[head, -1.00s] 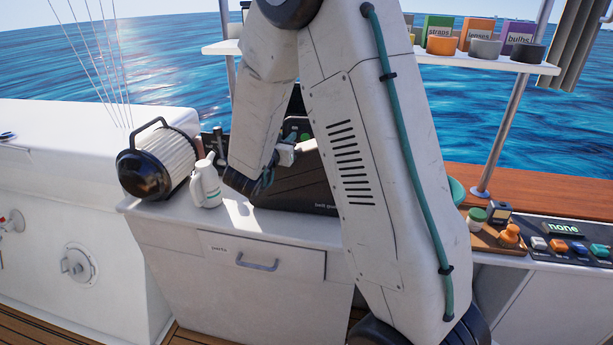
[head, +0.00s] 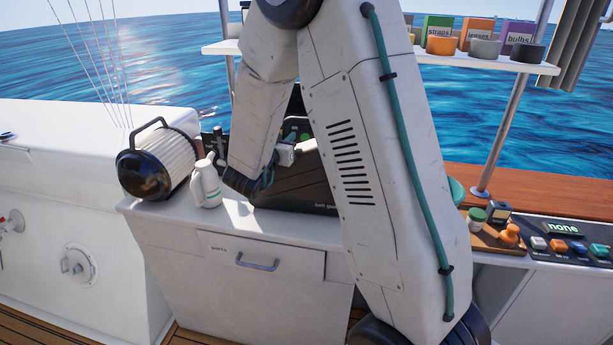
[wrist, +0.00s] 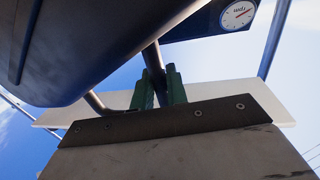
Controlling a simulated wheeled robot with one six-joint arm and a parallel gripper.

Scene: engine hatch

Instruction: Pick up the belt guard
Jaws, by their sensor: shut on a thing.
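The belt guard (head: 296,190) is a dark, lettered panel behind my arm on the white counter in the head view, its right side hidden by my arm. In the wrist view its dark body (wrist: 85,45) fills the upper left. My gripper (wrist: 160,78) shows there with two green fingers closed around a dark bar of the guard's handle. In the head view the fingers are hidden or too small to make out. I cannot tell whether the guard's lower edge is clear of the counter.
A white jug (head: 206,184) and a black-and-white drum with a handle (head: 155,162) stand left of the guard. A tray (head: 490,236) with small items and a button panel (head: 575,246) lie to the right. A shelf (head: 375,52) with boxes crosses above.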

